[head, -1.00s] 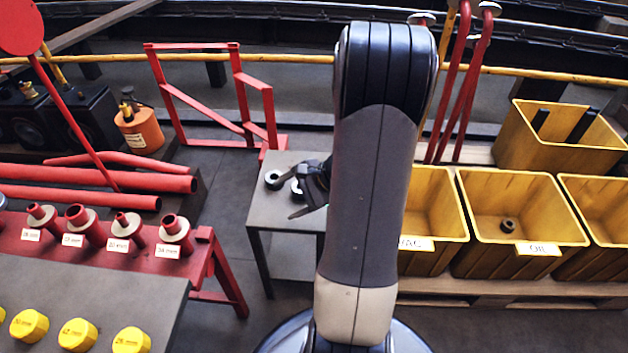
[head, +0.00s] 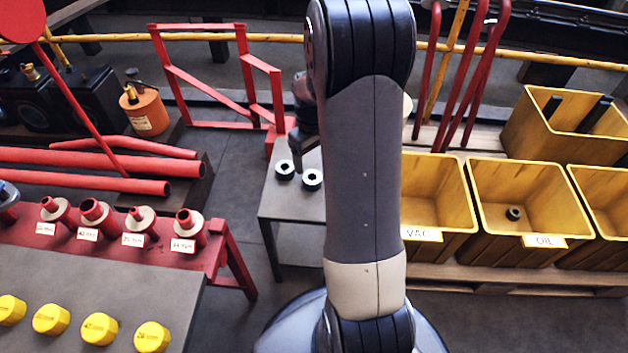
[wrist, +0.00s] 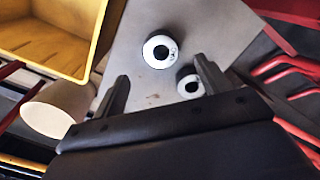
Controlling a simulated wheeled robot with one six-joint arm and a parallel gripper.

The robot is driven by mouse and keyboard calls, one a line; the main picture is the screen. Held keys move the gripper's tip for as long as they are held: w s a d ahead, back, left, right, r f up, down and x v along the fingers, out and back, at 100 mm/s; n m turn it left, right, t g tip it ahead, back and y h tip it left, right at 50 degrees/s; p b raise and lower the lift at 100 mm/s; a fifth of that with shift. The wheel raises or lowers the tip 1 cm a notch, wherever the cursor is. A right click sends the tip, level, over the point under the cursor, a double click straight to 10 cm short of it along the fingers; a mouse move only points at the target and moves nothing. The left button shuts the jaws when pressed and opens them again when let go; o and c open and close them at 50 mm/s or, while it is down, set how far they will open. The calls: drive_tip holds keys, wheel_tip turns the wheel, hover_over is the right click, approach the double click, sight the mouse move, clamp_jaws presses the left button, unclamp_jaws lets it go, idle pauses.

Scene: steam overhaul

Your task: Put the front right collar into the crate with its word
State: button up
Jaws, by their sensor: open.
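Two dark collars with pale rings stand on a small grey table (head: 285,207). The front right collar (head: 312,180) shows larger in the wrist view (wrist: 160,50), with small dark lettering I cannot read. The other collar (head: 285,170) is to its left and farther back; in the wrist view it sits by the right finger (wrist: 190,85). My gripper (wrist: 161,70) is open and empty, its fingers apart above the table. In the head view my arm partly hides it. Yellow crates marked VAC (head: 440,246) and OIL (head: 500,255) stand right of the table.
A collar (head: 514,213) lies inside the OIL crate. Another yellow crate (head: 600,250) is at the right edge, and one with dark bars (head: 535,145) stands behind. A red bench (head: 225,250) is left of the table. A pale cylinder (wrist: 55,108) shows in the wrist view.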

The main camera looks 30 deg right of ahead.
sight(312, 175)
drive_tip(key=shift+f+b, duration=1.3)
drive_tip(key=shift+f, duration=2.4)
drive_tip(key=shift+c, duration=0.4)
